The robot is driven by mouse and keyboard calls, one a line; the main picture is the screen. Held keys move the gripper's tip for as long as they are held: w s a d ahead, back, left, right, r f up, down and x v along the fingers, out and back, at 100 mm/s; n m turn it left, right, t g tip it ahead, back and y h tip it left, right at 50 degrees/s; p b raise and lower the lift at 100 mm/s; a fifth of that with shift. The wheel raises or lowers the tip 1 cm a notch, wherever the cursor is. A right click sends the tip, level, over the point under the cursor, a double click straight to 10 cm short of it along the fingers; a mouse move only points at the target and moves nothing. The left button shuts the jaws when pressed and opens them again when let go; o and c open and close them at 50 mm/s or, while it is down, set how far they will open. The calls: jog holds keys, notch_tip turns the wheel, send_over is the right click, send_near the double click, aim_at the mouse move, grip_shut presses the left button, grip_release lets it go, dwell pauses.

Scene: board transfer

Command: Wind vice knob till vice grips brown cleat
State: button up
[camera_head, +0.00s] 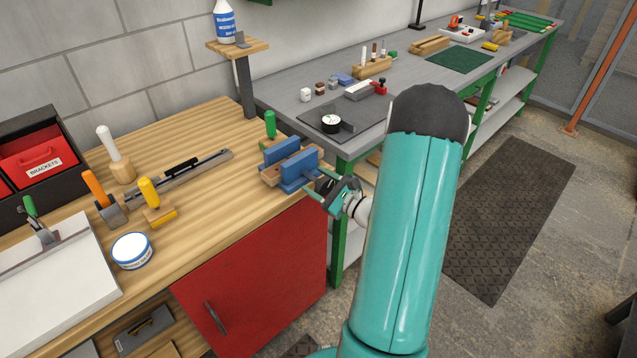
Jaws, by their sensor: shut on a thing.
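The blue vice (296,172) is mounted at the right front corner of the wooden bench. Its two blue jaws stand upright, with tan wood pieces beside them. I cannot tell which of these is the brown cleat, or whether the jaws touch it. My gripper (322,187) is at the front right of the vice, just off the bench edge. It is shut at the vice knob, which is mostly hidden by the fingers.
A green-handled tool (270,124) stands behind the vice. A long metal rail (190,172), a yellow-handled tool (150,193) and a round white tin (132,251) are on the bench to the left. A grey table (410,70) with small items adjoins behind. Bench wood between is clear.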

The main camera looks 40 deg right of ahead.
jog(key=m, duration=0.5)
jog(key=shift+t, duration=0.3)
jog(key=shift+s+d, duration=0.1)
jog(key=o, duration=1)
jog(key=shift+c, duration=0.2)
jog(key=s+d+f, duration=0.1)
jog(key=s, duration=1.2)
jog(key=shift+s+d, duration=0.3)
